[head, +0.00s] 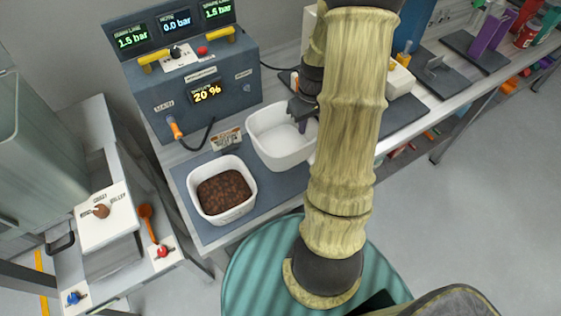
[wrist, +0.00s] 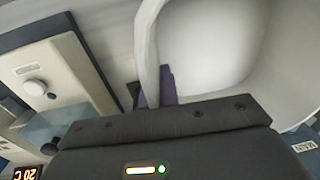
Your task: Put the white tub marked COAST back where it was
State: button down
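An empty white tub (head: 270,150) is at the right end of the blue-grey mat (head: 212,232) in the head view. No marking on it is readable. My gripper (head: 303,118) is at its right rim, pointing down. In the wrist view my gripper (wrist: 154,90) has a purple finger pad against the inside of the tub wall (wrist: 148,50), with the wall between the fingers; it looks shut on it. A second white tub (head: 237,213), filled with dark brown lumps, stands on the mat to the left; its small front lettering is illegible. I cannot tell whether the empty tub touches the mat.
A small sign (head: 227,139) stands between. A teal striped round surface (head: 255,275) lies in front. A control bench (head: 105,215) is at left; a cluttered table (head: 455,90) is at right.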

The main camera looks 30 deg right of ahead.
aim_at(303, 138)
jog(key=shift+s, duration=0.1)
jog(key=shift+f, duration=0.35)
notch_tip(303, 138, down, 5)
jog(key=shift+a+f+p, duration=0.1)
jog(key=shift+a+p, duration=0.05)
jog(key=shift+p, duration=0.15)
jog(key=shift+f, duration=2.05)
